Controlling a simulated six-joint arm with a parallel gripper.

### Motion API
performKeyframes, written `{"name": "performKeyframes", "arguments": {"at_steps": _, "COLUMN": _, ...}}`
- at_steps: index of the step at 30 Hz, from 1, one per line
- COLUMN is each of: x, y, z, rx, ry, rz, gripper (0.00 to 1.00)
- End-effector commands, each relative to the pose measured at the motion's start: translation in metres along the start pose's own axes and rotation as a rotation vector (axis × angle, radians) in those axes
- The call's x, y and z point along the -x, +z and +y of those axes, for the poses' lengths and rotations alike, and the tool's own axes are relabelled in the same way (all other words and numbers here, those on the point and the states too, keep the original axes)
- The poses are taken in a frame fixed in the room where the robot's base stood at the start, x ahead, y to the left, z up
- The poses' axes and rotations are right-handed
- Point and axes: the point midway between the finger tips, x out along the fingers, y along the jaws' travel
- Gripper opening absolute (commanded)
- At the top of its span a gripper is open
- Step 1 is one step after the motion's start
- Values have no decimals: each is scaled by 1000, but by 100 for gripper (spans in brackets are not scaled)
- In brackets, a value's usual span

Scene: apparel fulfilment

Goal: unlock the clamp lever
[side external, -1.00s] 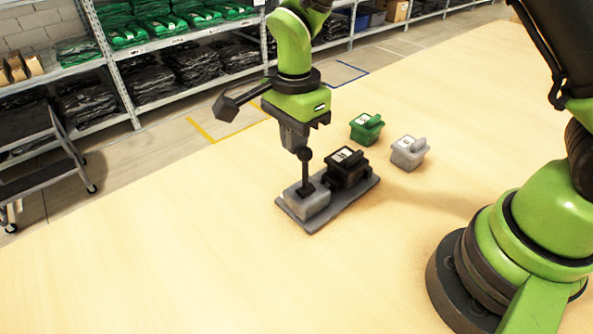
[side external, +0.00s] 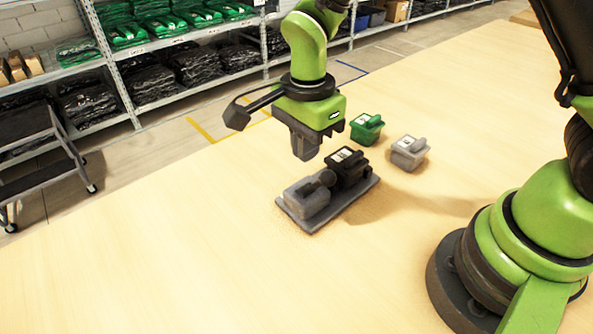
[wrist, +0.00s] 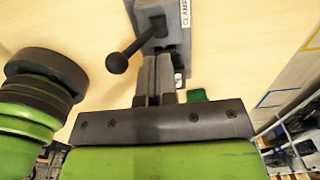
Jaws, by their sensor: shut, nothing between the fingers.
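The clamp is a grey block (side external: 303,202) on a flat grey plate (side external: 345,208), beside a black block with a white label (side external: 350,163). Its dark lever (side external: 327,178) lies low, with the ball knob towards the black block. In the wrist view the lever knob (wrist: 117,62) is left of my fingers, and the clamp body (wrist: 155,12) is at the top edge. My gripper (side external: 305,155) is shut and empty, pointing down just above the lever and apart from it. Its closed fingers also show in the wrist view (wrist: 160,78), partly covering the plate.
A small green block (side external: 366,130) and a light grey block (side external: 408,155) stand on the table behind and right of the clamp. The wooden table (side external: 180,250) is clear in front and to the left. Shelves with folded garments (side external: 150,75) stand beyond the table.

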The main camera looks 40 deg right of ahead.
Motion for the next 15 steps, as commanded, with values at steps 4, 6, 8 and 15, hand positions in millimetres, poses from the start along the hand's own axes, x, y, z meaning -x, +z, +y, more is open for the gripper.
{"name": "performKeyframes", "arguments": {"at_steps": 4, "x": 18, "y": 0, "z": -6, "rx": -1, "ry": -6, "rz": -2, "gripper": 0}}
{"name": "performKeyframes", "arguments": {"at_steps": 6, "x": 27, "y": 0, "z": -8, "rx": -1, "ry": -6, "rz": -2, "gripper": 0}}
{"name": "performKeyframes", "arguments": {"at_steps": 8, "x": 34, "y": 0, "z": -11, "rx": -1, "ry": -7, "rz": -2, "gripper": 0}}
{"name": "performKeyframes", "arguments": {"at_steps": 15, "x": 60, "y": 0, "z": -18, "rx": -1, "ry": -5, "rz": -1, "gripper": 0}}
